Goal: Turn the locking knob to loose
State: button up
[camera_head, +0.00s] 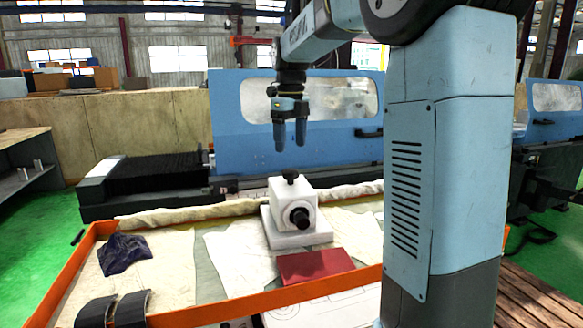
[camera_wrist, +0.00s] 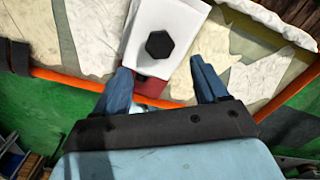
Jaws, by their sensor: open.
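A white block-shaped device (camera_head: 283,199) stands on a white base on the tray table. A small black knob (camera_head: 290,176) sits on its top, and a larger round black knob (camera_head: 300,217) is on its front face. The frames do not label which one is the locking knob. In the wrist view a black six-sided knob (camera_wrist: 160,44) shows on the white device (camera_wrist: 180,20), beyond the fingertips. My gripper (camera_head: 290,143) is open and empty, pointing down above the device, apart from the top knob. Its two blue fingers also show in the wrist view (camera_wrist: 160,72).
A dark red block (camera_head: 315,266) lies in front of the device. A dark blue cloth (camera_head: 124,255) lies at the left. An orange rim (camera_head: 330,286) edges the table. A blue machine guard (camera_head: 230,125) stands behind. Pale cloth lies around the device.

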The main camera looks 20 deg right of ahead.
aim_at(291, 170)
notch_tip(291, 170, down, 8)
jog(key=shift+r, duration=0.1)
dwell(0.4)
